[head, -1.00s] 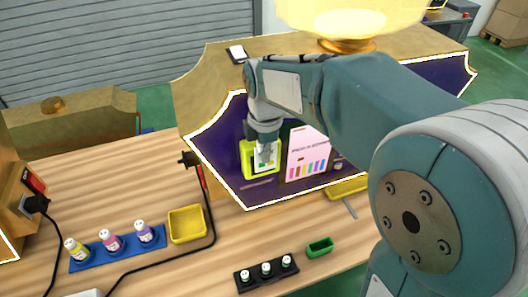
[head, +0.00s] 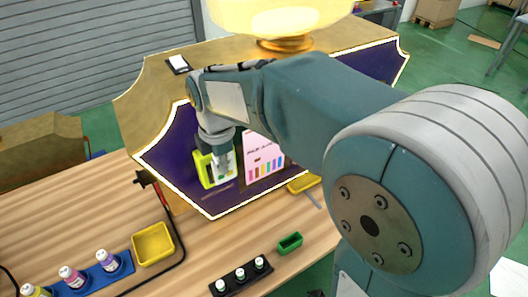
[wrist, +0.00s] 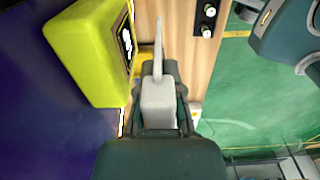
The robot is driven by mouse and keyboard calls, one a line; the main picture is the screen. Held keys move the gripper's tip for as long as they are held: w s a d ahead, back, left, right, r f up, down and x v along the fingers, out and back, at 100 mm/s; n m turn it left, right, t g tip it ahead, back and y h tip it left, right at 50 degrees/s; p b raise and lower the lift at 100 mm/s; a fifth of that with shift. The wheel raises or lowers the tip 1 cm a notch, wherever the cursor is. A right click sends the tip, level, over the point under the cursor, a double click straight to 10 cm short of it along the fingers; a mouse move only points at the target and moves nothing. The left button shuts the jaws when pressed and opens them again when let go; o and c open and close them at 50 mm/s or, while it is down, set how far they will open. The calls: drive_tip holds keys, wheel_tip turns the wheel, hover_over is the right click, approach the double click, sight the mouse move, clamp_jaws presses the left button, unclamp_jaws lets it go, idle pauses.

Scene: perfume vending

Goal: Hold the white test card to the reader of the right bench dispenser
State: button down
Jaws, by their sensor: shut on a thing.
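The right bench dispenser (head: 170,160) is a gold cabinet with a dark purple, white-edged front. Its yellow-green reader (head: 205,171) sits on that front; in the wrist view the reader (wrist: 85,50) is at the upper left, its black face turned to the right. My gripper (head: 222,166) is in front of the reader and hides part of it. In the wrist view my gripper (wrist: 160,115) is shut on the white test card (wrist: 158,45), seen nearly edge-on. A narrow gap shows between card and reader face there; the head view does not settle contact.
A pink sign (head: 264,157) stands right of the reader. On the wooden bench are a yellow tray (head: 153,246), a blue rack (head: 92,279) of bottles, a black rack (head: 241,277) with small vials, a green box (head: 290,243) and a black cable.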

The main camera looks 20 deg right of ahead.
drive_tip(key=s+d, duration=0.2)
drive_tip(key=s, duration=0.6)
drive_tip(key=shift+d, duration=0.15)
idle(0.5)
